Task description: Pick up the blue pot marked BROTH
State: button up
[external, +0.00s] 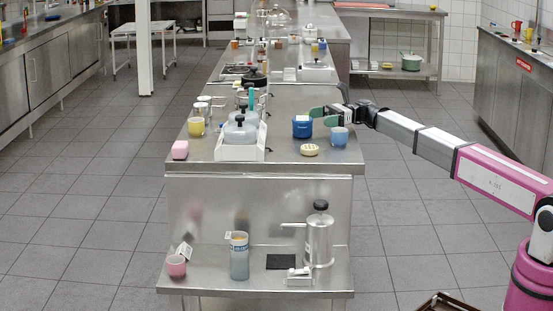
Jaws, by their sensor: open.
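A dark blue pot (302,129) stands on the steel counter, right of the middle of its near half. Its marking is too small to read. My gripper (317,113), with green finger pads, reaches in from the right and is open. It is close above and behind the pot's right side in the picture. I cannot tell whether it touches the pot. A lighter blue cup (339,138) stands just right of the pot, in front of my gripper.
A yellow-topped round item (310,150) lies in front of the pot. A lower shelf (210,282) holds a steel pump pot (319,240) and cups.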

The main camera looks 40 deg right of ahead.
aim_at(293, 122)
jog(key=x, duration=0.7)
jog(key=shift+w+a+f, duration=0.15)
jog(key=shift+f, duration=0.05)
jog(key=shift+c, duration=0.3)
jog(key=c, duration=1)
